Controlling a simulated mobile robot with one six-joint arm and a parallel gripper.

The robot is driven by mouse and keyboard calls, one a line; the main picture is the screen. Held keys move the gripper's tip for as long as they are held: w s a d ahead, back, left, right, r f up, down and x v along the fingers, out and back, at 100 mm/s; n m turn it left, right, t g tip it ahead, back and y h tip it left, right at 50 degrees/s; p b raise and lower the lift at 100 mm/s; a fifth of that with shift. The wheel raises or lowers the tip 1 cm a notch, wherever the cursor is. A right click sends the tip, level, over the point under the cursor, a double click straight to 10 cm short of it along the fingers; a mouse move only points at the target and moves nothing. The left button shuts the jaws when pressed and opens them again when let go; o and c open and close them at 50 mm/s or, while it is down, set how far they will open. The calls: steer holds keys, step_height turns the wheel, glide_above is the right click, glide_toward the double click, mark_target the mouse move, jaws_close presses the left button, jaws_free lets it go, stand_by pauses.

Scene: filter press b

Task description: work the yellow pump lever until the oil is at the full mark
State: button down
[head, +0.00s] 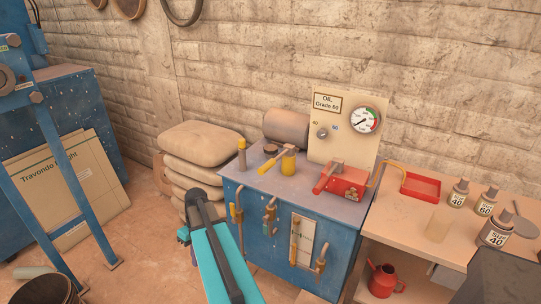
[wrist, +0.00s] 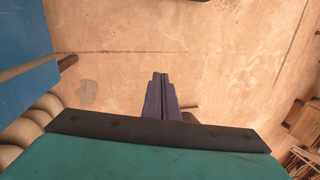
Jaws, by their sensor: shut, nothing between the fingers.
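A pump with a yellow-gripped lever (head: 267,165) stands on top of the blue oil cabinet (head: 262,240) in the head view. The lever slants down to the left beside a yellow pump body (head: 288,166). A sight gauge with a pale plate (head: 303,232) is on the cabinet front; its oil level and marks are too small to read. My gripper shows as a purple tip (head: 184,236) left of the cabinet, mostly hidden by my arm. In the wrist view my gripper (wrist: 160,76) is shut and empty, pointing at bare floor, apart from the lever.
Stacked sacks (head: 200,144) lie behind left. A bench (head: 415,225) with bottles is right.

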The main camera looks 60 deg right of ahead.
mark_target(267, 164)
steer(key=s+d+r+t+p, duration=0.1)
steer(key=s+d+r, duration=0.2)
steer(key=d+r, duration=0.6)
steer(key=s+d+r+t+h+p, duration=0.1)
steer(key=s+d+r, duration=0.3)
steer(key=d+r, duration=0.5)
steer(key=s+d+r+t, duration=0.2)
steer(key=s+d+r, duration=0.2)
steer(key=d+r, duration=0.5)
step_height(267, 164, up, 8)
steer(key=shift+s+h+p, duration=0.1)
steer(key=shift+h+p, duration=0.2)
steer(key=shift+p, duration=0.1)
steer(key=s+d+r+h, duration=0.1)
steer(key=s+d+r, duration=0.2)
steer(key=s+r, duration=0.3)
step_height(267, 164, up, 4)
steer(key=shift+s+d+f+n+t+p, duration=0.1)
steer(key=shift+s+d+n+t+p, duration=0.2)
steer(key=shift+s+n, duration=0.1)
steer(key=shift+w+a, duration=0.1)
